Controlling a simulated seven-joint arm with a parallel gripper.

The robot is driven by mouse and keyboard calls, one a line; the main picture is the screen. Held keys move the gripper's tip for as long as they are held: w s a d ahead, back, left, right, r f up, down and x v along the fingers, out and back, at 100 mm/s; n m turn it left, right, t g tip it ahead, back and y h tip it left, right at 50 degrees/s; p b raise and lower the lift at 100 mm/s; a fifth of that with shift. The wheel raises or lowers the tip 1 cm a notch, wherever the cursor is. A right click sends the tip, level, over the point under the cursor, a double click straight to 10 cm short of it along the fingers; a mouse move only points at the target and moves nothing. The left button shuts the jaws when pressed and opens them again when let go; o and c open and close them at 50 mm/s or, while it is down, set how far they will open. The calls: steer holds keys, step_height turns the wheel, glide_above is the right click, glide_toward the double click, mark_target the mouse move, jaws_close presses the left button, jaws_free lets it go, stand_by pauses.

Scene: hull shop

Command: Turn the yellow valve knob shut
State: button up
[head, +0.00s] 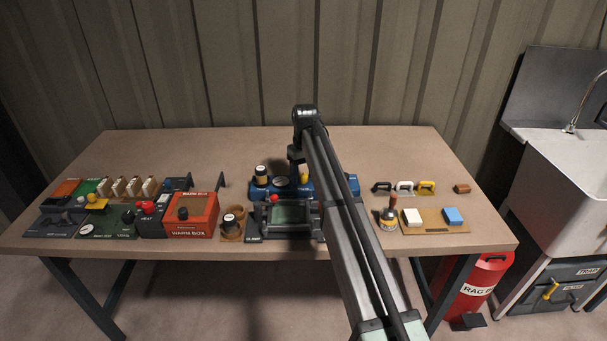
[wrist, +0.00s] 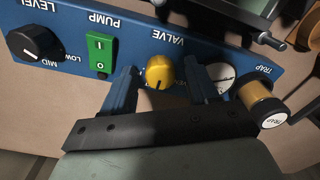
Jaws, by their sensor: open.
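The yellow valve knob (wrist: 160,71) sits on a blue panel (wrist: 62,40) under the word VALVE, with a dark pointer mark towards the bottom of the wrist view. In the head view a bit of the knob (head: 304,176) shows beside my arm, on the blue unit (head: 261,190). My gripper (wrist: 160,69) is open and empty. Its two dark fingers appear on either side of the knob with gaps to both sides; I cannot tell whether the tips reach its depth. In the head view the gripper (head: 296,157) is above the panel, partly hidden by my arm.
A green pump switch (wrist: 101,53) and black level knob (wrist: 33,44) lie left of the valve. A round gauge (wrist: 220,76) and a trap jar (wrist: 262,103) are close on the right. A dark framed tray (head: 290,216) stands before the blue unit.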

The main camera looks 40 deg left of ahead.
mark_target(305, 175)
step_height(305, 175, up, 14)
steer(key=shift+w, duration=0.15)
stand_by(0.4)
steer(key=shift+d+f, duration=0.1)
stand_by(0.4)
